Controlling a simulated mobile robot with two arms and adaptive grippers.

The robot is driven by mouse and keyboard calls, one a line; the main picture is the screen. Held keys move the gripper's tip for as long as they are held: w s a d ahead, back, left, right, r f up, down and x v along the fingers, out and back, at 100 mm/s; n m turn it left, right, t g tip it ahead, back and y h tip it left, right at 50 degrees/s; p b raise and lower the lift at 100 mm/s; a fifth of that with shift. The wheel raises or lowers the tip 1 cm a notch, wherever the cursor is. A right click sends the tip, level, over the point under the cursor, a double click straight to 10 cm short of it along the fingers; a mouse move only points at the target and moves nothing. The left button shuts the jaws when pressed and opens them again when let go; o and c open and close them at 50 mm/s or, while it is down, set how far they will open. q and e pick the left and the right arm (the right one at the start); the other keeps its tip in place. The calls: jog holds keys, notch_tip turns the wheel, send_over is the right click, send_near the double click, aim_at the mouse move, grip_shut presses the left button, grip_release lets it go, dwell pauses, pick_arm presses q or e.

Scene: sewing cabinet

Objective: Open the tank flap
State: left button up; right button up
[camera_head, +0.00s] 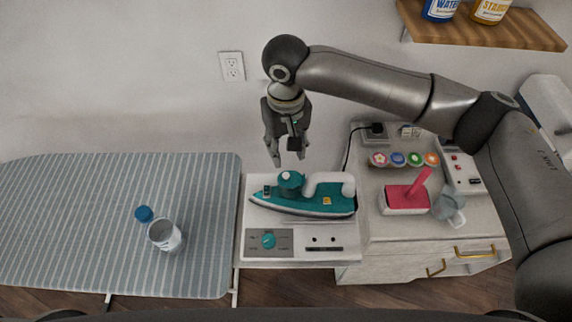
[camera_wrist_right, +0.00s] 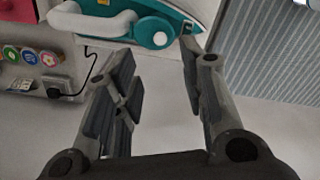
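A teal and white iron (camera_head: 305,195) lies on a white stand (camera_head: 262,222), its tip pointing left. A round teal cap with a white centre (camera_head: 289,181) sits on top of it; I cannot tell whether this is the tank flap. My right gripper (camera_head: 288,160) hangs just above and behind the iron, pointing down. It is open and empty. In the right wrist view, the iron (camera_wrist_right: 170,24) is at the top, beyond the spread fingers (camera_wrist_right: 160,75), and not between them. My left gripper is not in view.
On the right cabinet stand a red-handled object (camera_head: 405,197), a clear jug (camera_head: 449,206) and several coloured spools (camera_head: 398,159). A wall shelf (camera_head: 480,28) is upper right.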

aim_at(286, 174)
notch_tip(286, 174, down, 9)
jog(key=shift+p, duration=1.25)
grip_shut()
